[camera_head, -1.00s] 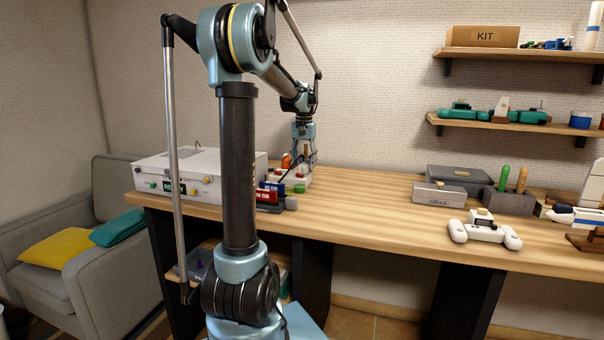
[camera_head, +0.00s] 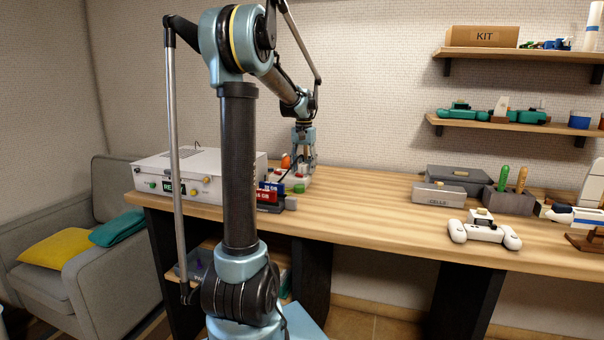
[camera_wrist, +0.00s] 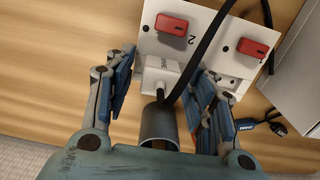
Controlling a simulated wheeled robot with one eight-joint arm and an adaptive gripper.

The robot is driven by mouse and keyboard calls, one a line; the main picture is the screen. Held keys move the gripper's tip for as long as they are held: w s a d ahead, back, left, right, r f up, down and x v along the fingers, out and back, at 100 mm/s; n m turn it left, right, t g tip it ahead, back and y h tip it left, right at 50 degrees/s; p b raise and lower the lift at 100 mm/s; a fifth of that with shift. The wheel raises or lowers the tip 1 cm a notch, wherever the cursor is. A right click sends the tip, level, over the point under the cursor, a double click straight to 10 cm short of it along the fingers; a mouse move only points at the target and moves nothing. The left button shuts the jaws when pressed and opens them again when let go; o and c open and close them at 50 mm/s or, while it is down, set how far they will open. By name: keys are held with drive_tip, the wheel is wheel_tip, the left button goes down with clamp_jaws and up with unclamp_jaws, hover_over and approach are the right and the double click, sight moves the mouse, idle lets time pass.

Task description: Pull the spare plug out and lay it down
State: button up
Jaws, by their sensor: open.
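A white power strip (camera_wrist: 205,53) with red switches marked 1 and 2 lies on the desk; it also shows in the head view (camera_head: 301,179). A white plug with small lettering (camera_wrist: 160,70) stands at the strip's near edge, below switch 2. A black cable (camera_wrist: 200,55) runs past its right side. My gripper (camera_wrist: 160,88) is open, one finger to the left of the plug and one to the right, with gaps visible. In the head view my gripper (camera_head: 304,155) points down over the strip. How deep the plug sits cannot be seen.
A white box (camera_head: 185,172) stands left of the strip. Red and blue blocks (camera_head: 268,192) sit in front of it. The desk's middle (camera_head: 365,205) is clear.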

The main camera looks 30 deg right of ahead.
idle(0.5)
clamp_jaws()
drive_tip(key=shift+r, duration=0.15)
drive_tip(key=shift+r, duration=2.85)
